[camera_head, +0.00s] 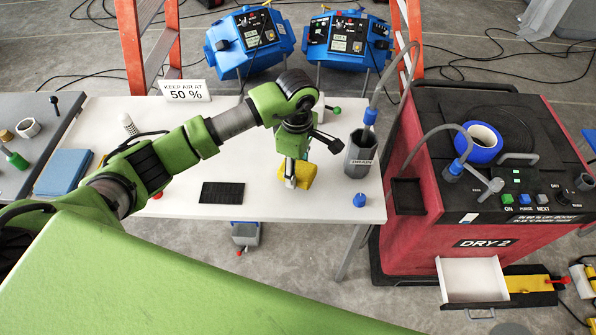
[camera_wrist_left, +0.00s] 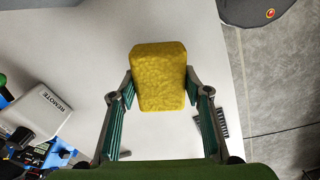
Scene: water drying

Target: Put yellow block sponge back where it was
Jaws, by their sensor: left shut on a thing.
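The yellow block sponge (camera_head: 298,174) shows at my left gripper (camera_head: 291,180), over the white table (camera_head: 262,205) in the head view. In the left wrist view the sponge (camera_wrist_left: 158,76) sits between the two green-padded fingers of my left gripper (camera_wrist_left: 158,88), which are shut on its sides. The white table top (camera_wrist_left: 188,25) is behind it there. I cannot tell whether the sponge touches the table. My left arm hides part of the table. My right gripper is in neither view.
A black ribbed pad (camera_head: 222,193) lies left of the sponge. The grey drain container (camera_head: 359,155) and a small blue knob (camera_head: 359,200) are to its right. The red DRY 2 machine (camera_head: 420,235) stands beyond the table's right edge, its white drawer (camera_head: 470,280) open.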

